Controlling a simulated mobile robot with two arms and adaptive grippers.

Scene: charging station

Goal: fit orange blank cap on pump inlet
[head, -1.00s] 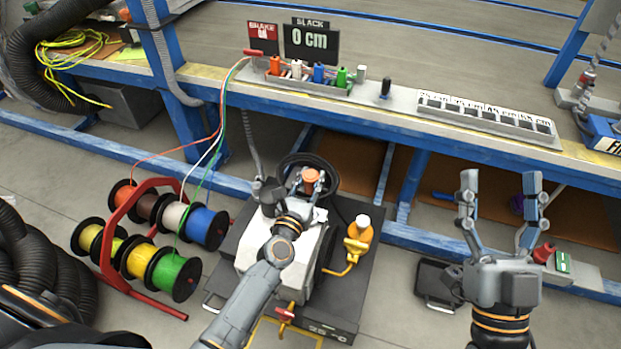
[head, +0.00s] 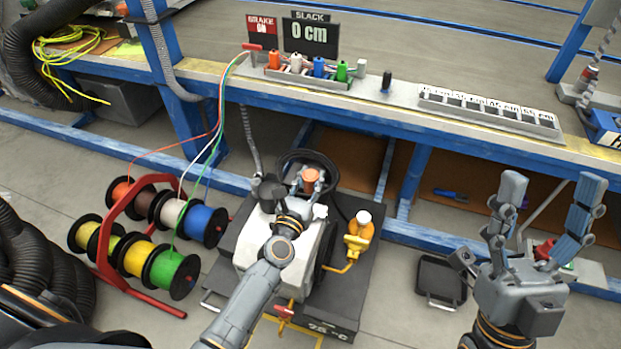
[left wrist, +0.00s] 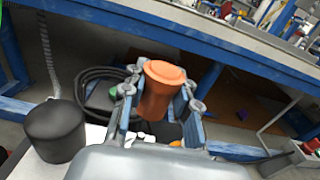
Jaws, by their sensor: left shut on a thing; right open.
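The orange blank cap (head: 311,176) is held between the fingers of my left gripper (head: 310,186), above the back part of the pump unit (head: 275,245). In the left wrist view the orange cap (left wrist: 160,90) stands upright between the two fingertips, wide end up. The pump inlet cannot be made out for certain; my left gripper and arm cover part of the unit. A dark rounded knob (left wrist: 56,130) on the unit stands left of the gripper. My right gripper (head: 550,190) is open and empty at the right, far from the pump.
A red rack of cable spools (head: 120,215) stands left of the pump. A yellow fitting (head: 358,235) with a white top is on its right. The blue-framed bench (head: 400,125) runs behind. A black case (head: 441,280) lies on the floor near my right gripper.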

